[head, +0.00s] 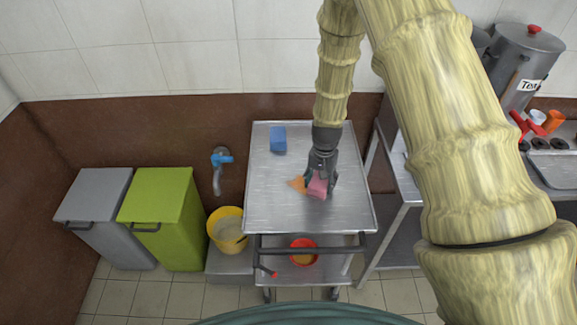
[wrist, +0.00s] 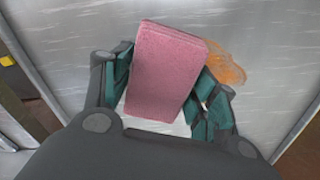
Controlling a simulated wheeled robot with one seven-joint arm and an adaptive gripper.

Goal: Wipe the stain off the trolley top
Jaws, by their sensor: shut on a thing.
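The trolley top (head: 265,205) is a bare metal surface in the middle of the head view. An orange stain (head: 297,183) lies on it, and it also shows in the wrist view (wrist: 228,70). My gripper (head: 321,180) is shut on a pink sponge (head: 317,188), which sits between the two fingers in the wrist view (wrist: 165,72). The sponge is just right of the stain in the head view and covers part of it in the wrist view. I cannot tell whether the sponge touches the trolley top.
A blue sponge (head: 278,140) lies at the back of the trolley top. Below are a trolley handle (head: 310,250) and a red bowl (head: 303,252). Left are a yellow bucket (head: 226,222), a green bin (head: 165,215) and a grey bin (head: 95,212). A metal counter (head: 400,225) stands right.

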